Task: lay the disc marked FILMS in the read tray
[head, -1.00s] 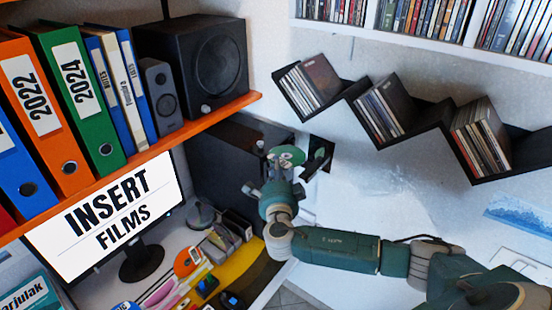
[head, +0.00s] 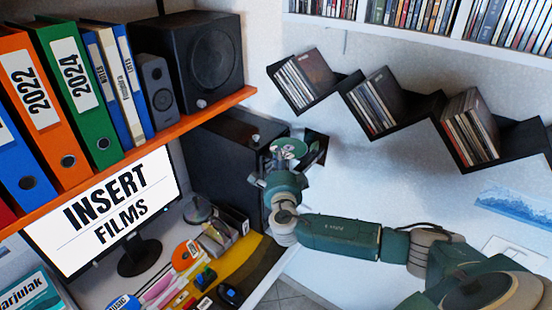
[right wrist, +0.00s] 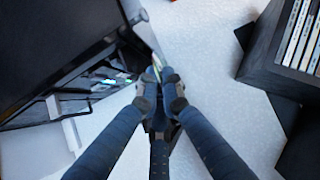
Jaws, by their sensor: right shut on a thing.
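My right gripper (head: 287,163) is shut on a green and white disc (head: 289,148), held in front of the black computer-like case (head: 228,150). Its marking is too small to read. In the right wrist view the fingertips (right wrist: 159,76) are closed together, and only a thin edge of the disc (right wrist: 157,63) shows between them. A dark opening with a tray-like part (head: 317,147) is just right of the disc in the head view; I cannot tell whether they touch. My left gripper is not in view.
The monitor (head: 105,212) reads INSERT FILMS. The desk holds an orange disc (head: 186,254), a blue MUSIC disc (head: 122,303) and small items. An orange shelf (head: 190,118) with binders and speakers hangs above. A black zigzag shelf (head: 420,112) with discs is on the right.

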